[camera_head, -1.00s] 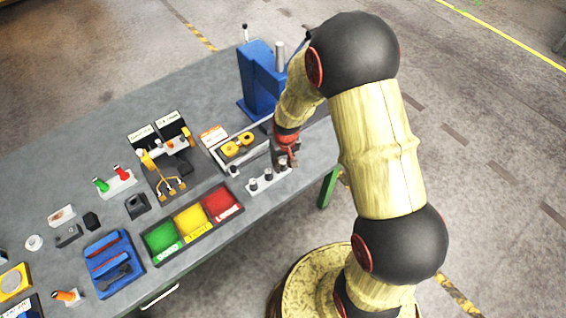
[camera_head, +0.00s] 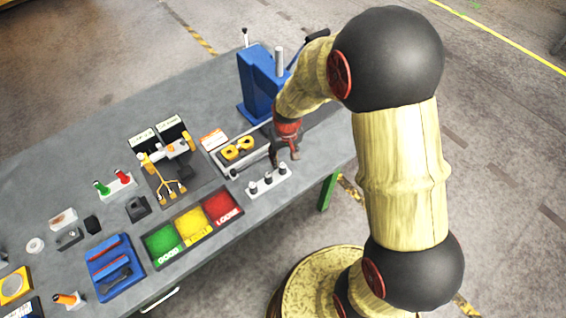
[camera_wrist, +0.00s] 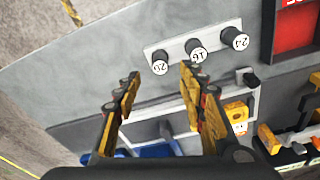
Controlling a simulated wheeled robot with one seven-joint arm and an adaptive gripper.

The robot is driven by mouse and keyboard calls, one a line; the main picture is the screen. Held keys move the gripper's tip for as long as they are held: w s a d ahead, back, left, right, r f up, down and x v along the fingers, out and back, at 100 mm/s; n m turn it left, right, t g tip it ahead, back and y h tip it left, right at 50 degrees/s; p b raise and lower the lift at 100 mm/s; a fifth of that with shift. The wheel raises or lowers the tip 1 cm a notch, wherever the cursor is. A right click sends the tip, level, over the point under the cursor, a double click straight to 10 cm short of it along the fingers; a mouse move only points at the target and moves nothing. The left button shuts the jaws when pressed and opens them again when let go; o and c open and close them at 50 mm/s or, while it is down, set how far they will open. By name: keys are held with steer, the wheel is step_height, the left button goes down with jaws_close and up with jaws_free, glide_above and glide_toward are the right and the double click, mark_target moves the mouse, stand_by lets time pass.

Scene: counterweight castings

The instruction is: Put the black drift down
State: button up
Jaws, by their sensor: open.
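Three dark round pins with white numbered tops stand in a pale rack (camera_head: 270,184); the wrist view shows the same rack (camera_wrist: 178,46). They read 20 (camera_wrist: 160,67), 16 (camera_wrist: 198,54) and 24 (camera_wrist: 241,41). My gripper (camera_head: 286,158) is open and empty above the rack's right end in the head view. In the wrist view, pin 20 shows between the spread fingertips, apart from them.
Green, yellow and red bins (camera_head: 191,226) lie left of the rack. A tray with yellow rings (camera_head: 238,149) and a blue press (camera_head: 258,85) stand behind it. A grey fixture with yellow parts (camera_head: 172,180) is further left. Bare tabletop lies right of the rack.

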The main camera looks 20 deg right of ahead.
steer(key=s+r+t, duration=0.1)
steer(key=s+r, duration=0.2)
steer(key=r, duration=0.7)
steer(key=s+r+t, duration=0.1)
steer(key=s+r, duration=0.3)
steer(key=r, duration=0.5)
steer(key=s+r+t, duration=0.2)
steer(key=s+r, duration=0.8)
steer(key=s, duration=0.4)
steer(key=shift+r, duration=0.2)
step_height(320, 180, down, 11)
steer(key=b, duration=1.1)
